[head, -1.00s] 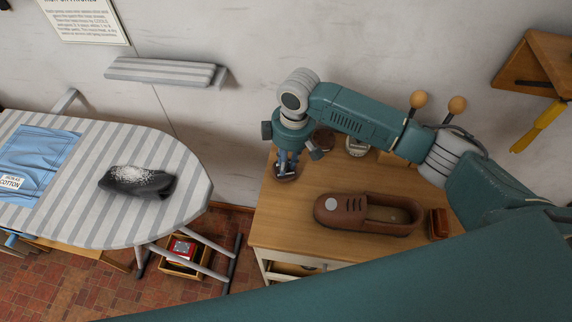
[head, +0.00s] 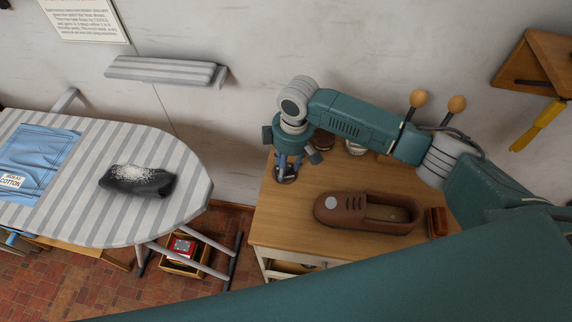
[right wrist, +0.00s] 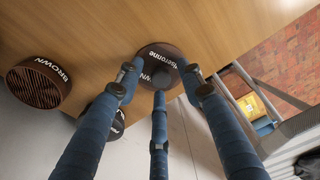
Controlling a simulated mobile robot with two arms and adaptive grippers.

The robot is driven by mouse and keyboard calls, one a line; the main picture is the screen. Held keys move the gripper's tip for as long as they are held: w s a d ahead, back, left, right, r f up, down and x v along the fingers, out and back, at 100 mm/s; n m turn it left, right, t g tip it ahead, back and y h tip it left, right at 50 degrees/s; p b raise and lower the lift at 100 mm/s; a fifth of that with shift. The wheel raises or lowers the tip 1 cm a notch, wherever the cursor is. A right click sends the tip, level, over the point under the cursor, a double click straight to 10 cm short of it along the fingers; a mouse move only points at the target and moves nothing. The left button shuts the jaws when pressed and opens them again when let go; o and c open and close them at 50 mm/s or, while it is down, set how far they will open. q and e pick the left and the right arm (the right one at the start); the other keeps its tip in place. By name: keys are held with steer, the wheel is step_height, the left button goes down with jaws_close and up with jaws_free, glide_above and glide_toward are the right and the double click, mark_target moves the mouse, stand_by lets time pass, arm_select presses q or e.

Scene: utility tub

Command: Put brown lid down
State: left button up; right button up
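The brown lid (right wrist: 160,64), a dark round disc with white lettering and a small dark knob, lies at the back left of the wooden cabinet top. In the head view it (head: 287,176) shows only partly below the fingers. My right gripper (right wrist: 160,78) has its three blue fingers spread around the lid, clear of the knob; whether a fingertip touches the rim is hard to tell. In the head view the right gripper (head: 289,170) points down over the lid. My left gripper is not in view.
Round tins stand close by; one labelled BROWN (right wrist: 38,82) shows in the wrist view. A brown shoe (head: 367,213) and a small brown block (head: 437,222) lie on the cabinet top (head: 275,225). A striped ironing board (head: 80,185) stands to the left.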

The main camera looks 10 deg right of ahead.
mark_target(290, 173)
step_height(290, 173, up, 12)
steer(key=d+b, duration=0.1)
steer(key=shift+s, duration=0.25)
steer(key=shift+f, duration=0.15)
stand_by(0.3)
